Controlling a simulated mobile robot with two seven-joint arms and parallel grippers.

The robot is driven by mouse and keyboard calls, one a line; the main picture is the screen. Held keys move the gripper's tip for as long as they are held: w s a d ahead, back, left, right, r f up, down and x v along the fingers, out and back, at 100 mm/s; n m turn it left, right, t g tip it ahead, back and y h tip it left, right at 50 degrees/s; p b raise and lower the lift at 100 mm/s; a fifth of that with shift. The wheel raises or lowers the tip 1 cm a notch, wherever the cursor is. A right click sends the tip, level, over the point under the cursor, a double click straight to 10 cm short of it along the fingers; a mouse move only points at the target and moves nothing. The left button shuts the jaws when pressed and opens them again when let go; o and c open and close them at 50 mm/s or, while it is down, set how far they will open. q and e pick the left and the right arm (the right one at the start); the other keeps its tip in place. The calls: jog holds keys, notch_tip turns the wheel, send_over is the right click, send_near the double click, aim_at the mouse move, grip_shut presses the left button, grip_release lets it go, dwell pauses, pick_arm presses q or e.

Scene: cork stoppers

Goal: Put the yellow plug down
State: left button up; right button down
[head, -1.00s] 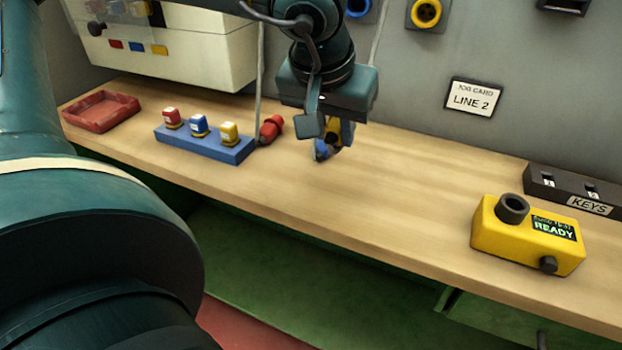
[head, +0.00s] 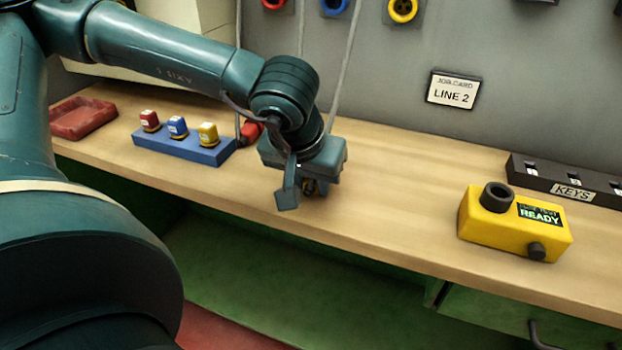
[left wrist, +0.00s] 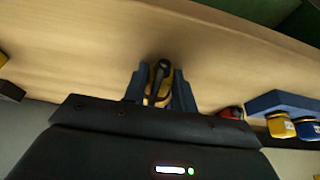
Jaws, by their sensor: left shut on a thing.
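My left gripper (head: 302,195) is low over the middle of the bench, near its front edge. In the left wrist view its two fingers are shut on the yellow plug (left wrist: 153,98), which has a dark part at its end. In the head view the gripper hides nearly all of the plug, with only a little yellow and dark showing. Whether the plug touches the bench I cannot tell. My right gripper is not in view.
A red plug (head: 252,131) lies left of the gripper, beside a blue block (head: 200,153) with red, blue and yellow pieces. A red tray (head: 84,119) is far left. A yellow test box (head: 480,230) and key rack (head: 540,176) stand right. The bench between is clear.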

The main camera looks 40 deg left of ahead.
pick_arm(q)
jog(key=shift+f, duration=0.1)
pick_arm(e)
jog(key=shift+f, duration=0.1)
pick_arm(q)
jog(key=o, duration=1)
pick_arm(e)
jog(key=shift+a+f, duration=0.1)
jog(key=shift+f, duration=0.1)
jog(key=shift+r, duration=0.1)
pick_arm(q)
jog(key=shift+r, duration=0.2)
jog(key=p+v, duration=0.2)
jog(key=v, duration=0.9)
jog(key=shift+s+d+r, duration=0.1)
jog(key=shift+s+r, duration=0.05)
jog(key=shift+r, duration=0.2)
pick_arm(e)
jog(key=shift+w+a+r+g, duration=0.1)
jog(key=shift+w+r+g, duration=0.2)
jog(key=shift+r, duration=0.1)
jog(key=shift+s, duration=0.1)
